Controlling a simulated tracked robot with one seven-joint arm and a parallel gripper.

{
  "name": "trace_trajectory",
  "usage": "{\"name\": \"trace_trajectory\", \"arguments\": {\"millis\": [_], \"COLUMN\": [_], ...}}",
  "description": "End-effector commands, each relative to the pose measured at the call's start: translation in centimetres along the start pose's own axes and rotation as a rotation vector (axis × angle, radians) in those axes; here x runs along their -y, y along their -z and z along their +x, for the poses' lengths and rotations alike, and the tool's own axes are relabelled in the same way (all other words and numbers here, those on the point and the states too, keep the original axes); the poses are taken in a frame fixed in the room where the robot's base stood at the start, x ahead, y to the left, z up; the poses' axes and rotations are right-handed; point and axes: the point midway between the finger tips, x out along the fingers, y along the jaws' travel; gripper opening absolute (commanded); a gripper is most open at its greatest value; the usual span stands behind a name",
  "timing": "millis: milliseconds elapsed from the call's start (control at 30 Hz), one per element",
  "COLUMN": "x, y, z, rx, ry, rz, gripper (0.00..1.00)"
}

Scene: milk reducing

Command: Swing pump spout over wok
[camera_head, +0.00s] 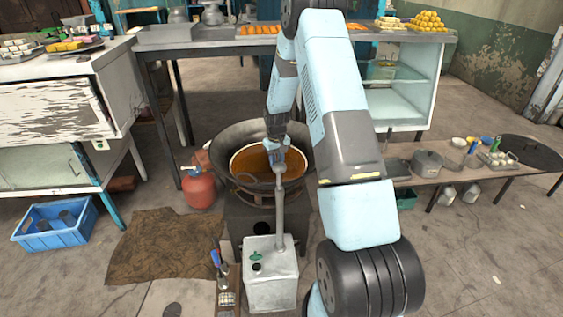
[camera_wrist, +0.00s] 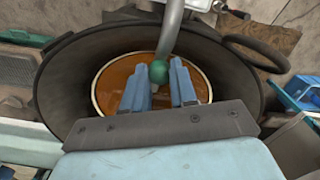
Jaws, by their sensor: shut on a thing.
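The wok (camera_head: 228,140) is wide, dark and round, with brown-orange liquid (camera_head: 250,160) in its middle. It stands on a dark stove and also fills much of the wrist view (camera_wrist: 68,92). The pump is a pale metal can (camera_head: 270,278) in front of the wok, with a grey upright tube (camera_head: 279,205). My gripper (camera_head: 277,150) is above the wok at the tube's upper end. In the wrist view, its blue fingers (camera_wrist: 159,78) are shut on the pump spout, at a green knob (camera_wrist: 158,71) on a grey tube (camera_wrist: 170,28). The spout's outlet is not clear.
A red gas cylinder (camera_head: 199,183) stands left of the stove. A low bench (camera_head: 480,182) with a pot (camera_head: 428,162) is at the right, and a steel table (camera_head: 215,40) is behind. A blue crate (camera_head: 55,224) sits far left. A brown mat (camera_head: 160,245) lies on the floor.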

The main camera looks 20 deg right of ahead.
Motion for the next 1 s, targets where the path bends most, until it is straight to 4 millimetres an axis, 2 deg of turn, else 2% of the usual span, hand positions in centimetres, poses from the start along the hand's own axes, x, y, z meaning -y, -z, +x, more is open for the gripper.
{"name": "trace_trajectory", "arguments": {"millis": [567, 600, 833, 1000], "x": [0.59, 0.6, 0.49, 0.42], "y": [-0.04, -0.04, 0.01, 0.04], "z": [0.13, 0.14, 0.09, 0.06], "rx": [0.006, 0.006, 0.004, 0.003], "ry": [0.003, 0.003, 0.002, 0.001], "rz": [-0.032, -0.032, -0.031, -0.03], "gripper": [0.0, 0.3, 0.52, 0.53]}}
